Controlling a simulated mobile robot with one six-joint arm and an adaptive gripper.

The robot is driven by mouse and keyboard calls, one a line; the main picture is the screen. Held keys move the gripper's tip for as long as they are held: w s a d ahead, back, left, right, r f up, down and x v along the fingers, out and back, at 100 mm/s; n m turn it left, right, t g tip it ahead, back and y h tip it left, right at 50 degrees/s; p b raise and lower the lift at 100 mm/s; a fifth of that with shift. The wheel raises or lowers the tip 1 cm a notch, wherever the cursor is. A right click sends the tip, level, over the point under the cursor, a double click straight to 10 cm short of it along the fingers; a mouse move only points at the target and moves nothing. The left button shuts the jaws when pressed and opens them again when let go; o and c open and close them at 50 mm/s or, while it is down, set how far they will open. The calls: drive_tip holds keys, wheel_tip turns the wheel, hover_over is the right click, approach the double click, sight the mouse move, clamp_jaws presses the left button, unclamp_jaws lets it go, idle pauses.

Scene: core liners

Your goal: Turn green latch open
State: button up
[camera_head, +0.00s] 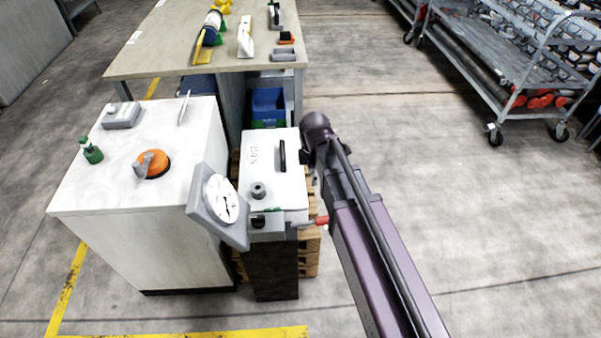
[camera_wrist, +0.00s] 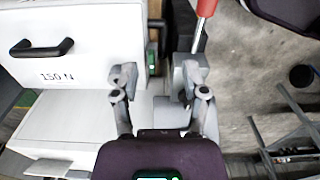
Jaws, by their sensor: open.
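In the wrist view my gripper (camera_wrist: 157,82) is open, with a finger on each side of a gap and nothing held. A small dark green part (camera_wrist: 151,60), probably the green latch, shows beyond the gap, at the edge of the white box marked 150 N (camera_wrist: 85,85). The fingertips look apart from it; its exact turn is too small to read. In the head view the white box (camera_head: 290,185) stands left of my arm, with a thin green strip (camera_head: 273,210) near its front edge. My gripper is hidden there.
A red-handled lever (camera_wrist: 206,8) rises by the right finger. A white cabinet (camera_head: 150,200) stands left, bearing a green knob (camera_head: 92,151) and orange knob (camera_head: 153,163).

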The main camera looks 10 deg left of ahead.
drive_tip(key=s+d+r+m+p, duration=0.1)
drive_tip(key=d+r+m+p, duration=0.2)
drive_tip(key=d, duration=0.4)
drive_tip(key=shift+d+r, duration=0.2)
drive_tip(key=shift+m, duration=0.3)
drive_tip(key=s+d+r+m+p, duration=0.3)
drive_tip(key=d+r+m+p, duration=0.1)
drive_tip(key=d+m, duration=0.4)
drive_tip(key=s+d+r+m+p, duration=0.3)
drive_tip(key=d+m, duration=0.4)
drive_tip(key=m, duration=0.3)
drive_tip(key=shift+s+d+r+p, duration=0.15)
drive_tip(key=shift+d+r+p, duration=0.25)
drive_tip(key=shift+r+p, duration=0.4)
